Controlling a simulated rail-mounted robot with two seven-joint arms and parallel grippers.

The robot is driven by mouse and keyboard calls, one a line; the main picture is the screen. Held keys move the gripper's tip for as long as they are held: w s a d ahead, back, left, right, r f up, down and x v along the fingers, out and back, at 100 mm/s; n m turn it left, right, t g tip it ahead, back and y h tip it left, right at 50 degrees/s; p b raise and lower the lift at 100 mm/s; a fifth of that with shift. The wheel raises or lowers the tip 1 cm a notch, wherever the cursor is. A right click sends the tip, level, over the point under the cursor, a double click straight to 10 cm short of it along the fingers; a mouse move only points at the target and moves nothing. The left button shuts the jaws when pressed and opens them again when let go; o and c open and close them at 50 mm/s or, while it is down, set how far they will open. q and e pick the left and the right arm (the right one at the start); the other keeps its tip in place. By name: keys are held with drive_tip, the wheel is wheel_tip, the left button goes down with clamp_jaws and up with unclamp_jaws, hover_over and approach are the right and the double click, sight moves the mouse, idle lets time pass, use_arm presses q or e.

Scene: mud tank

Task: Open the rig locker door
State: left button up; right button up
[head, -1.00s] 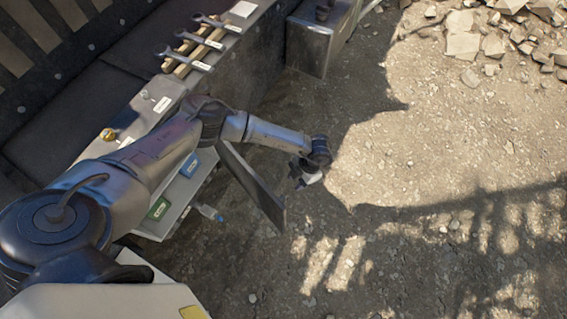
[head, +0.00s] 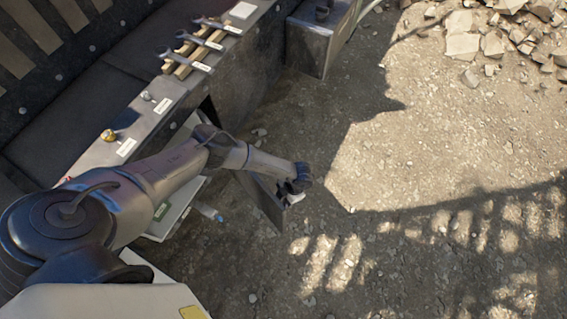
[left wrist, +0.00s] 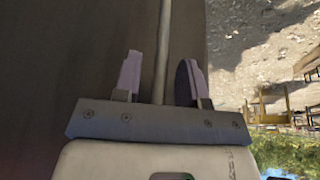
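The rig locker door (head: 264,207) is a dark flat panel standing out from the locker, swung open, its upper part hidden behind my left arm. The locker's light base (head: 168,222) shows beneath the arm, with a green item (head: 161,211) inside. My left gripper (head: 294,198) is beside the door's outer end; its fingers are hard to see there. In the left wrist view the gripper (left wrist: 160,80) is open, fingers on either side of a thin pale bar (left wrist: 163,40), with gaps both sides. I cannot tell whether the bar is a handle or the door's edge. My right gripper is not in view.
A ledge (head: 140,125) above the locker holds several wrenches (head: 190,50) on a wooden rack and a brass fitting (head: 108,135). A metal box (head: 310,45) stands at the back. Rubble (head: 490,40) lies far right. The gravel ground right of the door is clear.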

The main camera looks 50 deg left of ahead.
use_arm(q)
drive_tip(key=shift+s+f, duration=0.15)
drive_tip(key=shift+f, duration=0.2)
drive_tip(key=shift+c, duration=0.5)
clamp_jaws()
